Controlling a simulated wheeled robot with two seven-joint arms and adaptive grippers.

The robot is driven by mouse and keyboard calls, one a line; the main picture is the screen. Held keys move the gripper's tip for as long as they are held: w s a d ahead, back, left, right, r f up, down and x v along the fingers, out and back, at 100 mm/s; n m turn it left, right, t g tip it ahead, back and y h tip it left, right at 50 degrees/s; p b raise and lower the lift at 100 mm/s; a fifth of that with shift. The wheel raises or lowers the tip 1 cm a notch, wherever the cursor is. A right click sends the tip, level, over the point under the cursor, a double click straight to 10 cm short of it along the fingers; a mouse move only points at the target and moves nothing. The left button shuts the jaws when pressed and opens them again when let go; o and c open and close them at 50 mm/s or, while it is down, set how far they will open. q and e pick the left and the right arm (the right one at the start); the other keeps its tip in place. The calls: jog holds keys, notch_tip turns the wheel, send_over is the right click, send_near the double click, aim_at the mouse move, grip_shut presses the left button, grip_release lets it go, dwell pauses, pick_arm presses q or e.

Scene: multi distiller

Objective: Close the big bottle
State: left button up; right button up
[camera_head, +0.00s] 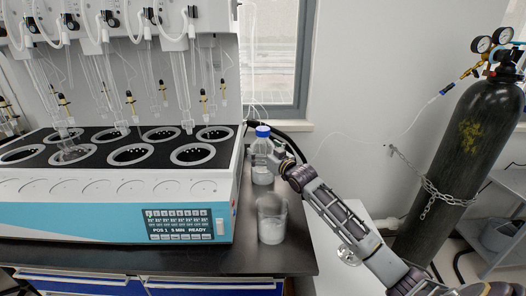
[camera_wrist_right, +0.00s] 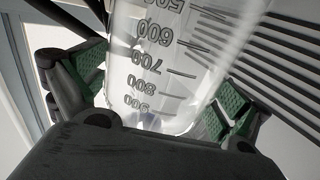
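The big bottle (camera_head: 262,173) is clear glass with a blue cap (camera_head: 262,131) on top. It stands upright on the dark counter, right of the distiller, with pale contents at the bottom. My right gripper (camera_head: 277,151) is at the bottle's right side, near its upper part. In the right wrist view, clear graduated glass (camera_wrist_right: 165,65) lies between the green finger pads of the gripper (camera_wrist_right: 163,92). Whether the pads press on the glass cannot be told. How firmly the cap sits is too small to tell. My left gripper is not in view.
A glass beaker (camera_head: 271,222) with whitish contents stands in front of the bottle, near the counter's right end. The large white and teal distiller (camera_head: 110,215) fills the left. A black gas cylinder (camera_head: 455,150) is chained at the right. The counter's front strip (camera_head: 270,260) is clear.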

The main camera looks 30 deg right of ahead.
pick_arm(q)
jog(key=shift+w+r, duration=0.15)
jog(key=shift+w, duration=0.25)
pick_arm(e)
jog(key=shift+r, duration=0.1)
jog(key=shift+s+d, duration=0.1)
jog(key=shift+s, duration=0.1)
jog(key=shift+s+d, duration=0.15)
jog(key=shift+s, duration=0.85)
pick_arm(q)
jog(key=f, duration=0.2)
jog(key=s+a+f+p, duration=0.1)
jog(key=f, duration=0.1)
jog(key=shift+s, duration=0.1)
pick_arm(e)
jog(key=s+d, duration=0.1)
jog(key=s, duration=0.8)
jog(key=shift+s, duration=0.2)
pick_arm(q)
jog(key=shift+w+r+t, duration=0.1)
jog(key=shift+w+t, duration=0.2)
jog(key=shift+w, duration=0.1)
pick_arm(e)
jog(key=shift+d, duration=0.15)
